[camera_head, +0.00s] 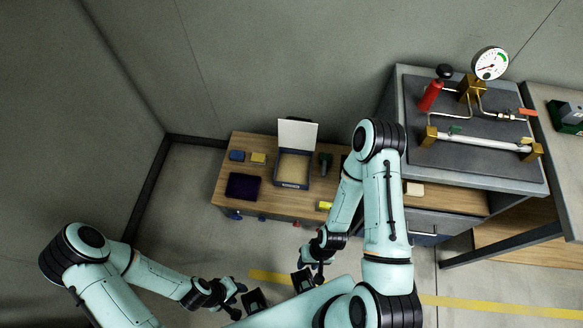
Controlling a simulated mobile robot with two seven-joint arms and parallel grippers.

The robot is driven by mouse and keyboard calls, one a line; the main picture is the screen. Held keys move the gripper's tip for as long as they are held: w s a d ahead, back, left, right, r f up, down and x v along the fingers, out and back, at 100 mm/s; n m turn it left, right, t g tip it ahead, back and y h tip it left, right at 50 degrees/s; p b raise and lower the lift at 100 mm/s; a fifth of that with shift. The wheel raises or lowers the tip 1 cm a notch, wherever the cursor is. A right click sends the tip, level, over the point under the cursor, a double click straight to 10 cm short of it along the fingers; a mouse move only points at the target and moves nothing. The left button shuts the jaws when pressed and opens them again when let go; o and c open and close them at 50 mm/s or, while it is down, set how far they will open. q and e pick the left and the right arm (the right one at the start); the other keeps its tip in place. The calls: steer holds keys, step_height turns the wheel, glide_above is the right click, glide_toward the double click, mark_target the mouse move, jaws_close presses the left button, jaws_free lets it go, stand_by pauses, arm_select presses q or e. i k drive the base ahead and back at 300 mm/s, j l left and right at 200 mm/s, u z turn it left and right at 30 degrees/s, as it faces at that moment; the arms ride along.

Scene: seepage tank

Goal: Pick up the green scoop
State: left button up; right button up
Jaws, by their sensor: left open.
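A small dark green item (325,160) stands on the wooden table just right of the open case; it may be the green scoop, but it is too small to be sure of its shape. My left gripper (238,300) is open and empty, low in the picture, in front of the table and well away from that item. My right gripper (309,272) is also in front of the table, below the item in the picture. Its fingers look apart, with nothing seen between them.
A grey bench with pipes and a gauge (490,63) stands right.

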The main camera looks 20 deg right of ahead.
mark_target(326, 158)
steer(key=z, duration=1.25)
